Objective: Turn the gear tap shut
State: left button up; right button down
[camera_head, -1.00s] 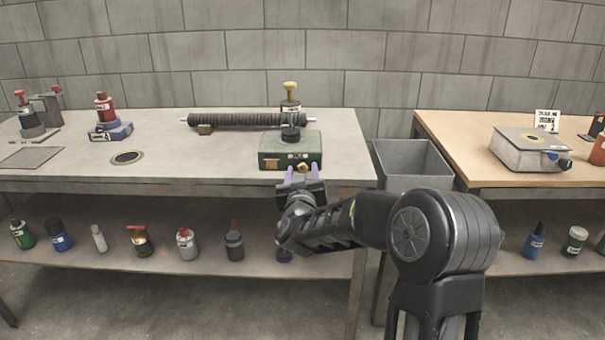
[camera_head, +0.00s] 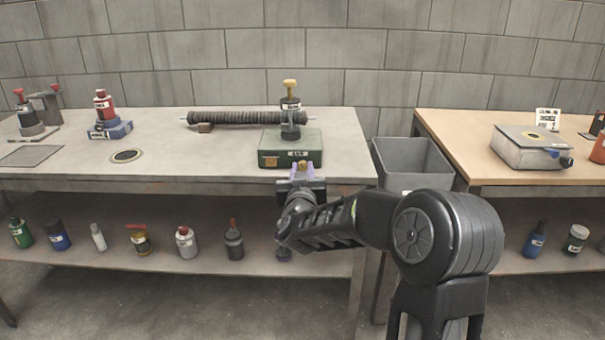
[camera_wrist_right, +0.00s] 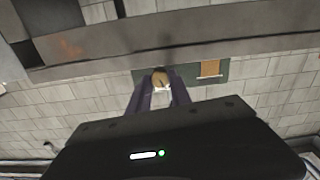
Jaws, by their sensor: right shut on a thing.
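A green box (camera_head: 278,155) stands near the front right of the grey bench, with a dark bottle-like part with a tan top (camera_head: 290,105) standing on it. A small yellow tap knob (camera_head: 301,166) sticks out of the box's front; it also shows as a tan knob in the right wrist view (camera_wrist_right: 159,79). My right gripper (camera_head: 301,175) is at the box's front, its purple fingers (camera_wrist_right: 159,92) shut on the knob from both sides. The gripper body hides the rest of the knob. My left gripper is not in view.
A ribbed dark tube (camera_head: 240,118) lies behind the box. A red bottle on a blue base (camera_head: 110,128) stands to the left. A grey bin (camera_head: 412,163) fills the gap before the wooden table (camera_head: 465,150). Several bottles stand on the lower shelf (camera_head: 120,255).

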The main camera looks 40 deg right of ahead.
jog(key=m+b, duration=0.2)
jog(key=shift+f+m, duration=0.3)
jog(key=shift+m, duration=0.1)
jog(key=shift+r+m+b, duration=0.1)
jog(key=shift+m+b, duration=0.3)
jog(key=shift+m, duration=0.2)
jog(key=shift+r, duration=0.15)
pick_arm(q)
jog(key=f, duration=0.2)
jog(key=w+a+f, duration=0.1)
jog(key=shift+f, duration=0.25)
pick_arm(e)
jog(key=c, duration=1.2)
grip_release()
pick_arm(q)
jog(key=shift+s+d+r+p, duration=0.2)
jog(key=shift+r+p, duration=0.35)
jog(key=shift+p, duration=0.1)
pick_arm(e)
jog(key=v, duration=0.7)
jog(key=shift+s+a, duration=0.25)
jog(key=shift+s, duration=0.05)
